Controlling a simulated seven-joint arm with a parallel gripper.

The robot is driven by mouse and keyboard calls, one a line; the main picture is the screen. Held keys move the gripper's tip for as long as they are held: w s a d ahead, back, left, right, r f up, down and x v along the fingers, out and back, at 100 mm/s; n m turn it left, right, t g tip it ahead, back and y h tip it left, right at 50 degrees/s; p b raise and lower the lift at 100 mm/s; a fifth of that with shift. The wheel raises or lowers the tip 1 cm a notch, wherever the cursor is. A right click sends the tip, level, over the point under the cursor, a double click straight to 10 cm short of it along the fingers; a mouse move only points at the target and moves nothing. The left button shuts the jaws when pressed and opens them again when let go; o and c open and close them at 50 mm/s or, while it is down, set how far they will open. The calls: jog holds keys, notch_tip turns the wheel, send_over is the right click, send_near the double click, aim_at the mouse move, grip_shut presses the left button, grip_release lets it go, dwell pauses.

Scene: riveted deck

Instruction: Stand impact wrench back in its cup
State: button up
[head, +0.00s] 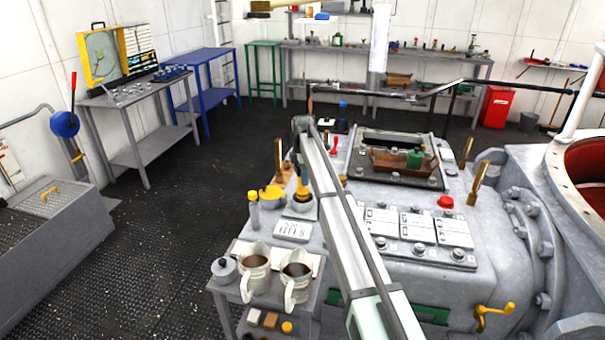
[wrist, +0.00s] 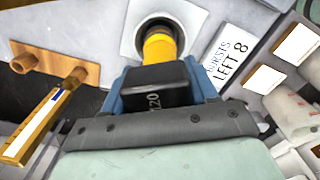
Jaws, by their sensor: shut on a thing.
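The impact wrench has a yellow body (wrist: 159,48) and a black block end (wrist: 157,86) with white lettering. In the wrist view my gripper (wrist: 160,82) is shut on the black end, with a blue finger on each side. The yellow part points away from me at the dark opening of a pale cup (wrist: 185,14) and overlaps it. I cannot tell how deep the wrench's tip sits. In the head view the wrench (head: 302,186) looks roughly upright over the grey cup (head: 299,209). My arm hides most of the gripper there.
A "bursts left 8" card (wrist: 227,54) lies beside the cup. A wooden peg block (wrist: 60,63) and a brass-coloured bar (wrist: 40,118) are left of it. In the head view a yellow-capped bottle (head: 253,212) stands close left, and two mugs (head: 254,272) (head: 296,283) stand nearer.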

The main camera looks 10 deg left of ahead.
jog(key=shift+f, duration=0.25)
jog(key=o, duration=1.4)
jog(key=shift+c, duration=0.2)
notch_tip(320, 180, up, 14)
jog(key=shift+f, duration=0.1)
